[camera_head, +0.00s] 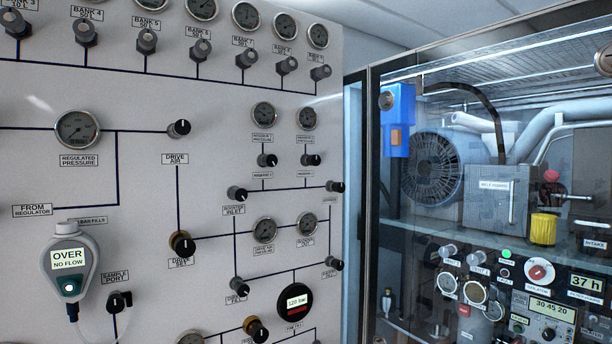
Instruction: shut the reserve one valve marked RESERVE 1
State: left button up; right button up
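Two small black valve knobs sit side by side on the white panel, each under a round gauge. The left knob (267,160) and the right knob (311,160) have labels that seem to read RESERVE, but the print is too small to tell which is RESERVE 1. The left label (263,175) and the right label (306,174) are just below their knobs. Whether either valve is open or shut cannot be told. Neither of my grippers is in view.
The white panel (60,95) fills the left side, with a drive air knob (179,128), a booster inlet knob (237,193) and a row of bank knobs above. A grey handheld device (70,262) hangs at lower left. A glass-fronted machine cabinet (373,200) stands at right.

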aim_at(270, 161)
jog(key=i+l+u, duration=0.2)
jog(key=i+l, duration=0.15)
jog(key=i+l+u, duration=0.2)
jog(key=l, duration=0.25)
jog(key=i+l+u, duration=0.2)
jog(key=i+l, duration=0.15)
jog(key=l, duration=0.15)
